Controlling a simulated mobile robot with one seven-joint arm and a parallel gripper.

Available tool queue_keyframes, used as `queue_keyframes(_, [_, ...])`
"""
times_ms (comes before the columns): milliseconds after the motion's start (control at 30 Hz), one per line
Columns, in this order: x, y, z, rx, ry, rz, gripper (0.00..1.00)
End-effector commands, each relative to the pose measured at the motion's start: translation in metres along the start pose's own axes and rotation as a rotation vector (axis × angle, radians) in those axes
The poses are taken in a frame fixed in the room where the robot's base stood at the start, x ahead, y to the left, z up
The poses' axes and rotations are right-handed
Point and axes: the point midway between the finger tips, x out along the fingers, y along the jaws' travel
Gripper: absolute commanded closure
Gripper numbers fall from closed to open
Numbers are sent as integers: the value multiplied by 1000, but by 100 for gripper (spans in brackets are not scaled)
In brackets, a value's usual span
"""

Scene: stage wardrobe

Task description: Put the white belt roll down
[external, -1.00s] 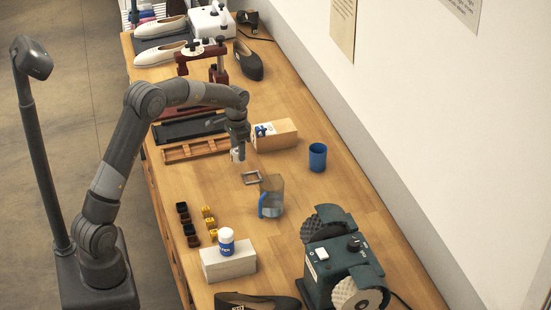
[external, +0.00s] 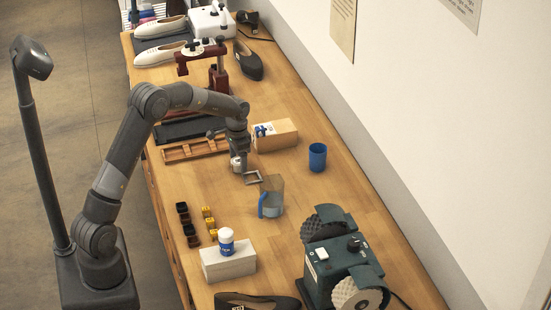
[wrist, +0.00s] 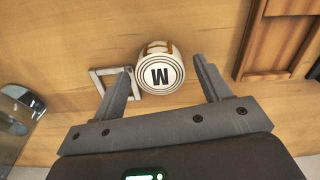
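The white belt roll (wrist: 160,76), marked with a black W inside rings, lies between the two fingers of my gripper (wrist: 164,64) in the wrist view. A gap shows between the roll and the right finger; the left finger is close to the roll, and I cannot tell if it touches. The gripper looks open around the roll. In the external view my gripper (external: 240,163) is low over the middle of the bench, with the white roll (external: 236,164) at its tips. The roll appears to be at the bench top.
A grey square frame (external: 253,177) lies right beside the roll. A clear jug with a blue handle (external: 272,198), a blue cup (external: 317,157), a cardboard box (external: 276,136) and a wooden tray (external: 195,149) stand around. Bare bench lies left of the jug.

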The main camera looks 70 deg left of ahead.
Motion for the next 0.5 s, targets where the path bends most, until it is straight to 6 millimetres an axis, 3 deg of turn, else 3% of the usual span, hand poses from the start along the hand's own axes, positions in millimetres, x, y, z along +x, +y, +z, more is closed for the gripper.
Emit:
queue_keyframes(267, [-3, 0, 0, 0, 1, 0, 30])
queue_keyframes(500, [-41, 0, -1, -1, 4, -2, 30])
